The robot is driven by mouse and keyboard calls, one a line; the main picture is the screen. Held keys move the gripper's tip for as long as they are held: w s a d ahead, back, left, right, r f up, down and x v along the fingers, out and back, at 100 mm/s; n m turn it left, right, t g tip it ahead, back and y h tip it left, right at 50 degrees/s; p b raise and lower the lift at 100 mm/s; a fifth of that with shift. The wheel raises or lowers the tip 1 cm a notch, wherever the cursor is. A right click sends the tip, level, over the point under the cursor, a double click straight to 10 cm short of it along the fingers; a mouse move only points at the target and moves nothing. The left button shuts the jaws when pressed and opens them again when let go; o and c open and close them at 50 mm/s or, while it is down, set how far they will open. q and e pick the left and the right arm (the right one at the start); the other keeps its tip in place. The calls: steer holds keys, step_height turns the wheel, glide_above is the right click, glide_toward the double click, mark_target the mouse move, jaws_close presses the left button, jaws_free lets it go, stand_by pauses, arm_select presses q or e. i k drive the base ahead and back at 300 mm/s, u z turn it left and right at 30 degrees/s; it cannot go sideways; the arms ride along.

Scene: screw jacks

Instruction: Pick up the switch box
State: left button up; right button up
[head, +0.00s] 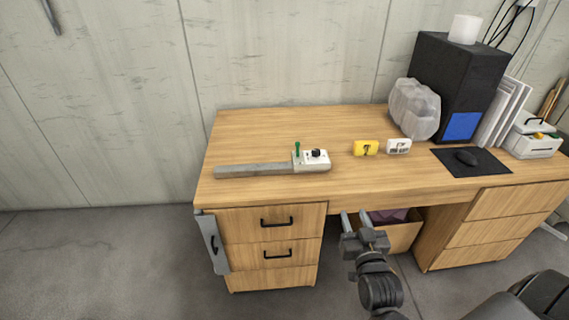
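The switch box (313,164) is a small white box with a green lever and a black knob on top. It stands on the wooden desk (260,128), left of the desktop's middle, at the right end of a long grey bar (254,170). I cannot tell whether box and bar are joined. My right gripper (356,219) is in front of the desk's front edge, below and to the right of the box in the picture. Its two fingers stand apart with nothing between them. My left gripper is not in view.
A yellow block (365,147) and a white block (398,146) stand right of the box. Farther right are a grey lumpy object (414,109), a black computer tower (460,80), and a mouse (466,158) on a black mat (487,165). The desk's left rear is clear.

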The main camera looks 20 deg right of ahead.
mark_target(306, 162)
steer(key=i, duration=0.95)
steer(key=u, duration=0.05)
